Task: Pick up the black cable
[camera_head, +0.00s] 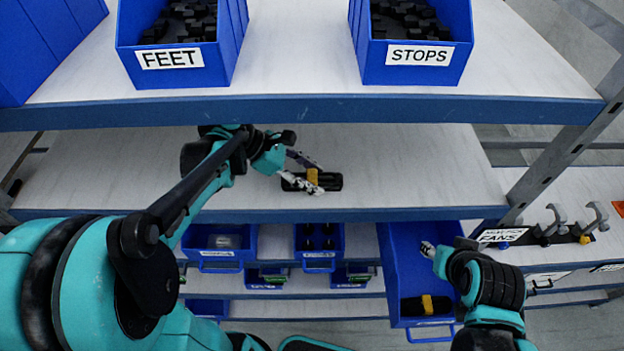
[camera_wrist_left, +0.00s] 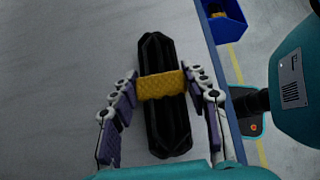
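A black cable (camera_head: 325,183) is bundled with a yellow band and lies on the middle shelf. In the left wrist view the cable (camera_wrist_left: 163,120) runs lengthwise between the fingers. My left gripper (camera_head: 311,177) is open, with one finger on each side of the cable near the yellow band. A gap shows on the left; on the right the fingertip is very close to the band, and I cannot tell if it touches. My right gripper (camera_head: 429,249) is above the large blue bin (camera_head: 393,250); whether it is open is unclear. Another black bundle with a yellow band (camera_head: 426,305) lies in that bin.
Blue bins labelled FEET (camera_head: 170,60) and STOPS (camera_head: 418,57) stand on the upper shelf (camera_head: 300,60), whose edge overhangs the middle shelf (camera_head: 420,165). Smaller blue bins (camera_head: 220,247) sit below. Metal clamps (camera_head: 595,218) are at right. The middle shelf is clear right of the cable.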

